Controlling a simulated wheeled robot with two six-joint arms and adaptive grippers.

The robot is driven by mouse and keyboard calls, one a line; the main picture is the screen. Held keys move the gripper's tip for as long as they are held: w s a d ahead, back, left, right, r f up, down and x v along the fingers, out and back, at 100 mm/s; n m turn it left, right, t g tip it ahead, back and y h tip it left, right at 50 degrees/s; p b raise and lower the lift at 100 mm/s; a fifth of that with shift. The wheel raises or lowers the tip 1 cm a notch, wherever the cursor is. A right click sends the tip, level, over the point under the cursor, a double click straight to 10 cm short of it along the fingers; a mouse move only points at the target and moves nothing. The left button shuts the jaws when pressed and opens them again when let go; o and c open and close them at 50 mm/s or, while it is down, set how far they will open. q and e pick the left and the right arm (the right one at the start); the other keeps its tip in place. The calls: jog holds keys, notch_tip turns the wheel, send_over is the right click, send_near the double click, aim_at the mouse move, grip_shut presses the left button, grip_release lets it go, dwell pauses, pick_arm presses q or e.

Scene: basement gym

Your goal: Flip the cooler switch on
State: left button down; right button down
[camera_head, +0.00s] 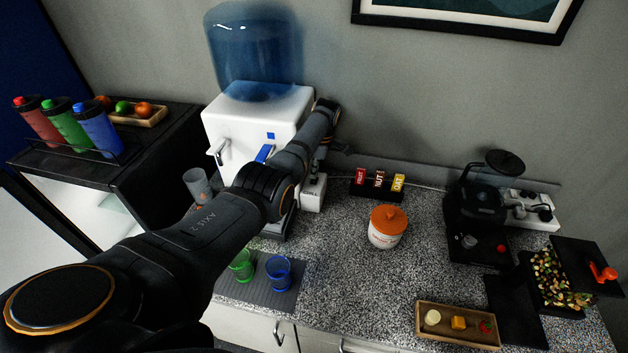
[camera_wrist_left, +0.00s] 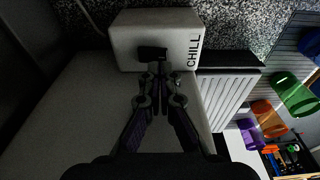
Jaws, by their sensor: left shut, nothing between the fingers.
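The white water cooler (camera_head: 245,122) with a blue bottle (camera_head: 252,50) stands against the wall. A small white box marked CHILL (camera_head: 312,197) sits beside its right side; the box also shows in the left wrist view (camera_wrist_left: 185,37). A black switch (camera_wrist_left: 152,54) is on the box's face. My left arm reaches across the cooler's front. My left gripper (camera_wrist_left: 161,70) is shut and empty, its fingertips right at the switch's lower edge; I cannot tell if they touch. My right gripper is not in view.
Green (camera_head: 241,266) and blue (camera_head: 278,272) cups stand on a dark mat in front of the cooler. An orange-lidded jar (camera_head: 387,226) and snack bars (camera_head: 379,182) are to the right. The counter between is clear.

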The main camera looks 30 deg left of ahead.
aim_at(314, 182)
pick_arm(q)
jog(key=shift+f+b, duration=1)
jog(key=shift+f, duration=0.2)
dwell(0.5)
jog(key=shift+r, duration=0.1)
notch_tip(314, 182, up, 7)
jog(key=p, duration=0.7)
dwell(0.3)
